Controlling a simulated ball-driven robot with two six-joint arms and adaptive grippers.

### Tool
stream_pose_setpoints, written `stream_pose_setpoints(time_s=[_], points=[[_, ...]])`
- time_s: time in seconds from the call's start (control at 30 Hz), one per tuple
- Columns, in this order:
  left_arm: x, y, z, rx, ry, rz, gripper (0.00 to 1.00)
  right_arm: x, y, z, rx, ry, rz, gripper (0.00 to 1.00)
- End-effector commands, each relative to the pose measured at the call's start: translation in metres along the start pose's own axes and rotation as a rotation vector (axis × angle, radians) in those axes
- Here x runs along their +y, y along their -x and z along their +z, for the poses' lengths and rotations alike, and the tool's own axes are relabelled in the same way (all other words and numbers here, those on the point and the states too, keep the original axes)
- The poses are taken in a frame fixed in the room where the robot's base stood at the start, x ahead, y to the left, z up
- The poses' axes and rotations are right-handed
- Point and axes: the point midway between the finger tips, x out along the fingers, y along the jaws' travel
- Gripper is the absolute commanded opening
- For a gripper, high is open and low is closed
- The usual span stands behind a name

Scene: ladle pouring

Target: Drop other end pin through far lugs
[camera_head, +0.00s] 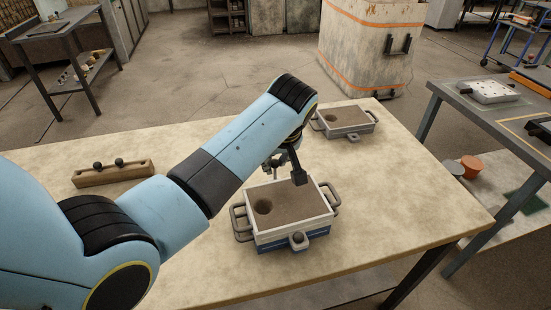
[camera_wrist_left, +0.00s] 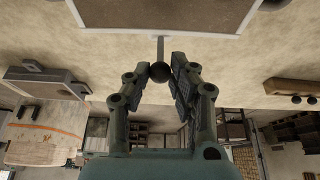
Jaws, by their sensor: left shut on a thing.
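A moulding box (camera_head: 285,232) full of brown sand, with a round hole near its left side, stands on the table. It has a white upper frame over a blue lower part. A dark ball head (camera_head: 298,237) sits at its near lug. My left gripper (camera_head: 285,168) is over the box's far side. In the left wrist view the gripper (camera_wrist_left: 158,76) is shut on a pin's dark ball head (camera_wrist_left: 159,71). The pin's thin shaft (camera_wrist_left: 160,48) points towards the box edge. The far lugs are hidden in the head view; I cannot tell whether the tip is in them.
A wooden block (camera_head: 115,174) with two ball-headed pins lies at the left of the table (camera_head: 400,215). A second sand-filled box (camera_head: 345,130) stands at the back right. The table's right front is clear. Another workbench (camera_head: 490,110) stands to the right.

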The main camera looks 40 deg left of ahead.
Motion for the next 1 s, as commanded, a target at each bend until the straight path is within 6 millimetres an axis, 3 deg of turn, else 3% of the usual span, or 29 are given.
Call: stream_pose_setpoints(time_s=[1.0], points=[[0.0,-0.022,0.009,0.0,0.0,0.0,0.06,-0.001,-0.011,0.001,0.0,0.0,0.0,0.29]])
